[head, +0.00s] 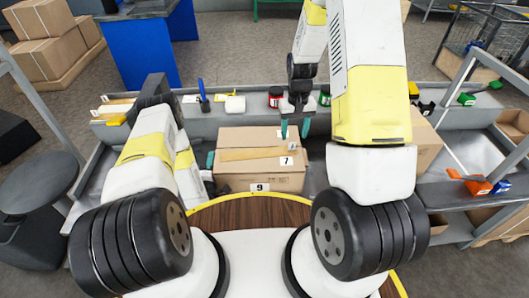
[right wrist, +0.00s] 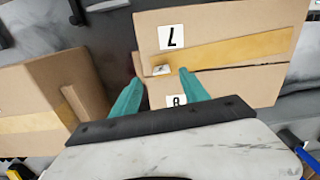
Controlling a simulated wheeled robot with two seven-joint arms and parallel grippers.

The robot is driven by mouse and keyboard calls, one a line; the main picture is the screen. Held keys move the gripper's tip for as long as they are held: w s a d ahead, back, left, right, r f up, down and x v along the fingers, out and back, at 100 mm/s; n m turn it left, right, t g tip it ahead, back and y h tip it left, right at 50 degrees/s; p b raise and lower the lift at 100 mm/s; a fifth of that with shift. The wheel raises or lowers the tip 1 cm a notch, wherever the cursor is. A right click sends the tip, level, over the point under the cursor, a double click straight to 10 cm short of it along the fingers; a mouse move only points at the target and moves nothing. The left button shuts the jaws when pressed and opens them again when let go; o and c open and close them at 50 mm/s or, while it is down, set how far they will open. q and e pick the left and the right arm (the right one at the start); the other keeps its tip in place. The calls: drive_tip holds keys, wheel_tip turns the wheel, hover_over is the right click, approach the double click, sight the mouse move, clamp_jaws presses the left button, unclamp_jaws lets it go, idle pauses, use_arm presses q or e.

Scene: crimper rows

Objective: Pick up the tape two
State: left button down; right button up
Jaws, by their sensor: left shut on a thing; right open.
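I cannot tell for sure which thing is tape two. Several dark rolls or jars with red and white labels (head: 275,93) stand on the far shelf. An orange item (head: 476,185) and a blue item (head: 501,186) lie on the right shelf. My right gripper (head: 295,129) is open and empty, over the cardboard box marked 7 (head: 240,141). The right wrist view shows its teal fingers (right wrist: 157,95) apart over that box. My left gripper (head: 210,159) is mostly hidden by my left arm, left of the box. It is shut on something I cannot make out.
A grey shelf unit surrounds the box area. Another cardboard box (right wrist: 65,85) stands at left in the right wrist view. A blue marker (head: 203,90) and a white block (head: 235,104) are on the far shelf. A grey stool (head: 35,180) stands at left.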

drive_tip(key=shift+w+a+f, duration=0.1)
drive_tip(key=shift+f, duration=2.7)
clamp_jaws()
